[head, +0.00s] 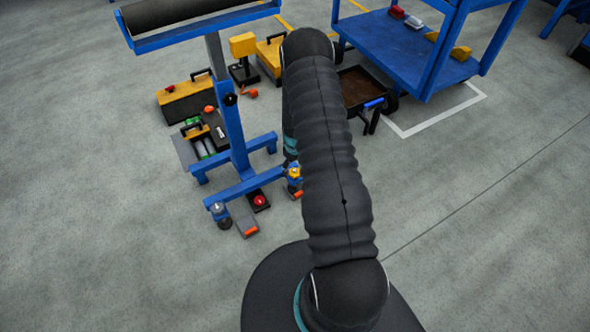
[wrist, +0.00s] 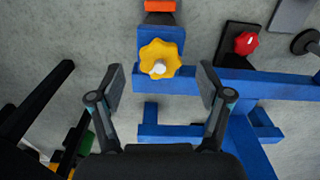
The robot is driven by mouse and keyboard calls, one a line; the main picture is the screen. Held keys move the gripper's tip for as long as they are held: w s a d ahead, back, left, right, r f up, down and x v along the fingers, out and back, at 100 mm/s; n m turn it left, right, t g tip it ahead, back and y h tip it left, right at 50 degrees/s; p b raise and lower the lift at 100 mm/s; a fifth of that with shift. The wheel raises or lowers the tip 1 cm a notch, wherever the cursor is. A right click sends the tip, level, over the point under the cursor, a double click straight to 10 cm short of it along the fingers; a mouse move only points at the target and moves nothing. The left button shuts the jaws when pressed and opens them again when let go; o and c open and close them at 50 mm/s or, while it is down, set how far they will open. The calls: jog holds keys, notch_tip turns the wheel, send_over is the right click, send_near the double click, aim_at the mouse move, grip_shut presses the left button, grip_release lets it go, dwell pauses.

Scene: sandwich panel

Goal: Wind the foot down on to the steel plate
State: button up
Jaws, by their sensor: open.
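A yellow star-shaped knob (wrist: 158,57) with a pale centre sits on the end of a blue leg of the roller stand. It also shows in the head view (head: 294,172), just left of my arm. A dark grey plate (wrist: 160,18) with an orange end sticks out beyond that leg; its orange end shows in the head view (head: 298,194). The foot under the knob is hidden, so I cannot tell whether it touches the plate. My gripper (wrist: 161,84) is open and empty, its fingers apart to either side of the knob in the picture. In the head view my arm hides it.
The blue stand (head: 232,130) carries a black roller (head: 180,10). A red knob on a black base (wrist: 245,42) lies near the legs. Toolboxes (head: 187,98) and a blue trolley (head: 405,45) stand behind. A dark tray (head: 358,87) is right of my arm. Floor at left is clear.

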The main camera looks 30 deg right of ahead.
jog(key=shift+f, duration=1.15)
jog(key=c, duration=1.2)
jog(key=shift+o, duration=0.2)
jog(key=shift+f+m+b, duration=0.15)
jog(key=shift+m+b, duration=0.65)
jog(key=shift+b, duration=0.05)
jog(key=shift+m+b, duration=0.4)
jog(key=shift+m, duration=0.3)
jog(key=o, duration=1.2)
jog(key=shift+c, duration=0.2)
